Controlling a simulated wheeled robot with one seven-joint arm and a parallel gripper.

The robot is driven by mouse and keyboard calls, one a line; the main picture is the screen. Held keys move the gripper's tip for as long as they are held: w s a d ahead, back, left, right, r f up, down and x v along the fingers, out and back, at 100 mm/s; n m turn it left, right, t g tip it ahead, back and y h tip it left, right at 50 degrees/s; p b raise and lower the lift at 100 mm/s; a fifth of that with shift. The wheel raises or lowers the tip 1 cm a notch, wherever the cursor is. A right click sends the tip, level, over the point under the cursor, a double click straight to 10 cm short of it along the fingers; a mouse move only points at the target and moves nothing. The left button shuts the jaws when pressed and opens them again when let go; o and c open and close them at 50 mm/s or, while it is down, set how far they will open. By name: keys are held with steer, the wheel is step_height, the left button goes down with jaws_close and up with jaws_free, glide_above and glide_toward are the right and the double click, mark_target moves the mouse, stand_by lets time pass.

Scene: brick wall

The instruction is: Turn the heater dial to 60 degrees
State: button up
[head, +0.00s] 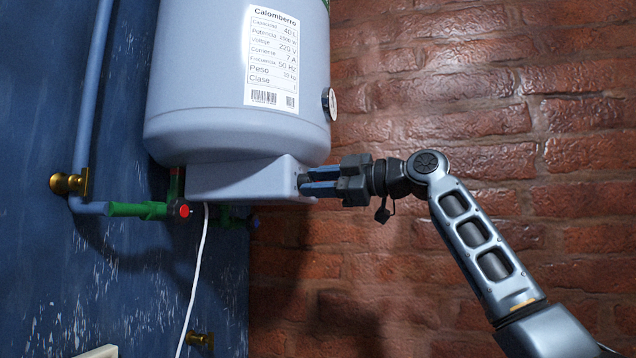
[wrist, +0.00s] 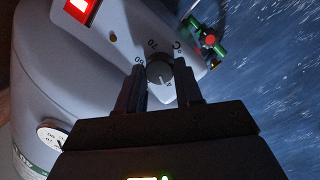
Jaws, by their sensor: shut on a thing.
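The heater (head: 240,85) is a grey tank on the wall with a box-shaped control housing (head: 240,180) under it. In the wrist view, the dark round heater dial (wrist: 160,75) sits on the housing, with a light mark on its lower part. Numerals and a degree sign are printed around it, tilted and small; one looks like 70. My gripper (head: 305,183) reaches the housing's right end from the right. In the wrist view, its two fingers (wrist: 161,88) are on either side of the dial, shut on it. The dial is hidden in the head view.
A lit red switch (wrist: 79,8) is on the housing. A round gauge (head: 329,104) is on the tank's right side. Green pipe fittings with a red knob (head: 181,210) and a white cable (head: 198,265) are below left. Brick wall (head: 480,110) stands behind my arm.

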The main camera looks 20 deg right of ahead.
steer(key=shift+m+p, duration=0.3)
steer(key=shift+m, duration=0.1)
steer(key=shift+c, duration=0.3)
steer(key=shift+r+m+p, duration=0.15)
steer(key=shift+m+p, duration=0.2)
steer(key=shift+m, duration=0.25)
steer(key=m+p, duration=0.2)
steer(key=m, duration=0.1)
steer(key=shift+r+g, duration=0.1)
steer(key=shift+g, duration=0.3)
steer(key=m+g+p, duration=0.1)
steer(key=m, duration=0.4)
steer(key=m+g, duration=0.1)
steer(key=m, duration=0.4)
steer(key=shift+w+m, duration=0.15)
steer(key=shift+m, duration=0.25)
steer(key=m+g+y, duration=0.1)
steer(key=m, duration=0.4)
steer(key=shift+d+m, duration=0.15)
steer(key=shift+m, duration=0.15)
steer(key=o, duration=1)
steer(key=shift+w, duration=0.1)
